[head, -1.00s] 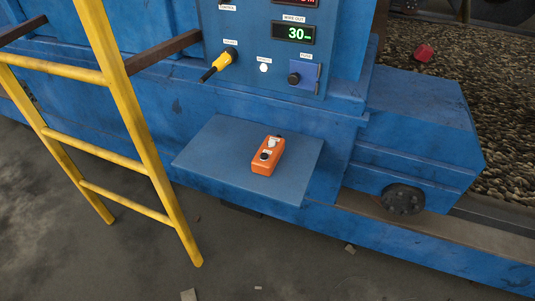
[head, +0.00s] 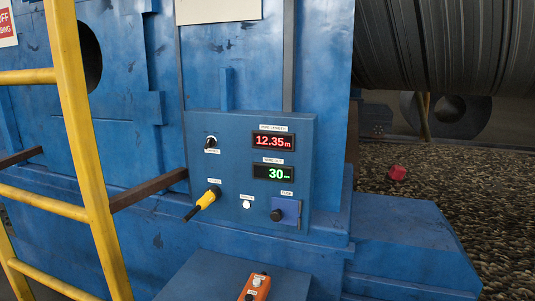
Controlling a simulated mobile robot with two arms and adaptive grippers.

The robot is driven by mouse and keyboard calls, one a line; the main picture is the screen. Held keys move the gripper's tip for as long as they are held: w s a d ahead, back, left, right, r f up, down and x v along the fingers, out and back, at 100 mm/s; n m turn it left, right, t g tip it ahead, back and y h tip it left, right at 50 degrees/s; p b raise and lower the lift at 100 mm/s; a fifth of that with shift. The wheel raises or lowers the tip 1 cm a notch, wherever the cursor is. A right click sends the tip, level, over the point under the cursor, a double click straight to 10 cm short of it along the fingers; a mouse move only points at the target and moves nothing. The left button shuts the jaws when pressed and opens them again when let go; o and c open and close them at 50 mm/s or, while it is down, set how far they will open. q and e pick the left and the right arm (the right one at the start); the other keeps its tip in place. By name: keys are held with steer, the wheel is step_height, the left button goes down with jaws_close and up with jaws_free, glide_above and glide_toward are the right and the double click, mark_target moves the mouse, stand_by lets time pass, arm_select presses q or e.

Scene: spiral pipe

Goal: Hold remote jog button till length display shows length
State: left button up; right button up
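The orange remote (head: 256,286) lies on the blue shelf (head: 205,272) at the bottom of the head view, partly cut off by the frame edge. A pale button shows at its upper end and a dark one lower down. The length display (head: 273,141) on the blue control panel (head: 228,160) reads 12.35 m in red. Neither of my grippers is in view.
Below the length display, a second display (head: 273,173) reads 30 in green. A yellow ladder (head: 82,140) stands left.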

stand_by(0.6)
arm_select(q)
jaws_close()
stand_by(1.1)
